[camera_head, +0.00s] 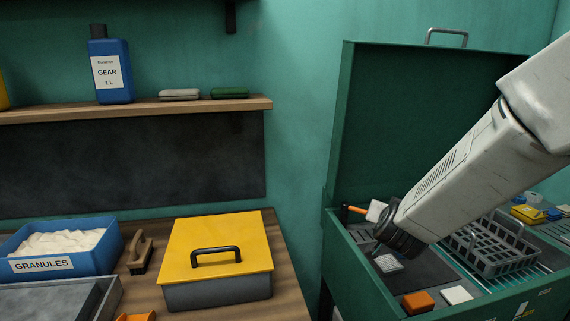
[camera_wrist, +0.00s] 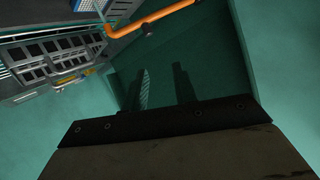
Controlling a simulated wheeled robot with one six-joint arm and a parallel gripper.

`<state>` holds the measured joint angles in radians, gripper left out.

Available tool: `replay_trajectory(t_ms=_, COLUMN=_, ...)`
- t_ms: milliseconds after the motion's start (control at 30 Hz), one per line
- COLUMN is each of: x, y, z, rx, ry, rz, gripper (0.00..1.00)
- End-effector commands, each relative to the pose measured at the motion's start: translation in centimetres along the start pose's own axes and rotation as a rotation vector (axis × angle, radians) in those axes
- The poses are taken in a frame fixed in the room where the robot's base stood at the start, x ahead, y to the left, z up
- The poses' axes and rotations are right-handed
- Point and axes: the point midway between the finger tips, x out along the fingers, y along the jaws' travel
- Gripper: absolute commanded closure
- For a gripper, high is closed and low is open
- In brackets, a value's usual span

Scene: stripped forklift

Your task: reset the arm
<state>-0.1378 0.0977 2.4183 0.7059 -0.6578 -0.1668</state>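My arm enters the head view from the right and slants down to the left over the green open-lidded cabinet. Its dark end (camera_head: 398,240) is above the cabinet's basin, and my fingers cannot be made out there. In the wrist view my gripper (camera_wrist: 160,82) shows two dark fingers standing apart with nothing visible between them. Green surface lies behind them. An orange pipe (camera_wrist: 165,14) crosses above the fingers in that view.
The green cabinet (camera_head: 372,285) holds a grey basket (camera_head: 495,250), an orange block (camera_head: 418,301) and white blocks. Its raised lid (camera_head: 415,120) stands behind my arm. A yellow-lidded box (camera_head: 218,245) and a blue granules bin (camera_head: 62,250) stand on the bench at left.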

Motion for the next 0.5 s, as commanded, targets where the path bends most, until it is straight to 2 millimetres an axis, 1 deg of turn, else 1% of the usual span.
replay_trajectory(t_ms=33, x=-1.6, y=-0.8, z=-0.6, rx=-0.002, ry=-0.061, rz=-0.056, gripper=0.72)
replay_trajectory(t_ms=67, x=-2.6, y=-1.2, z=-0.5, rx=-0.009, ry=-0.107, rz=-0.087, gripper=0.72)
replay_trajectory(t_ms=133, x=-5.1, y=-1.9, z=-0.2, rx=-0.038, ry=-0.216, rz=-0.154, gripper=0.72)
replay_trajectory(t_ms=167, x=-6.3, y=-2.0, z=-0.1, rx=-0.054, ry=-0.261, rz=-0.179, gripper=0.72)
replay_trajectory(t_ms=200, x=-8.0, y=-2.1, z=0.2, rx=-0.077, ry=-0.322, rz=-0.208, gripper=0.72)
replay_trajectory(t_ms=267, x=-10.7, y=-1.8, z=0.7, rx=-0.118, ry=-0.413, rz=-0.242, gripper=0.72)
replay_trajectory(t_ms=300, x=-12.6, y=-1.4, z=1.1, rx=-0.146, ry=-0.476, rz=-0.251, gripper=0.72)
replay_trajectory(t_ms=367, x=-15.5, y=-0.5, z=1.6, rx=-0.194, ry=-0.565, rz=-0.264, gripper=0.72)
replay_trajectory(t_ms=400, x=-17.5, y=0.4, z=2.0, rx=-0.228, ry=-0.624, rz=-0.265, gripper=0.72)
replay_trajectory(t_ms=467, x=-20.6, y=1.9, z=2.7, rx=-0.281, ry=-0.712, rz=-0.256, gripper=0.72)
replay_trajectory(t_ms=500, x=-22.6, y=3.1, z=3.0, rx=-0.316, ry=-0.768, rz=-0.243, gripper=0.72)
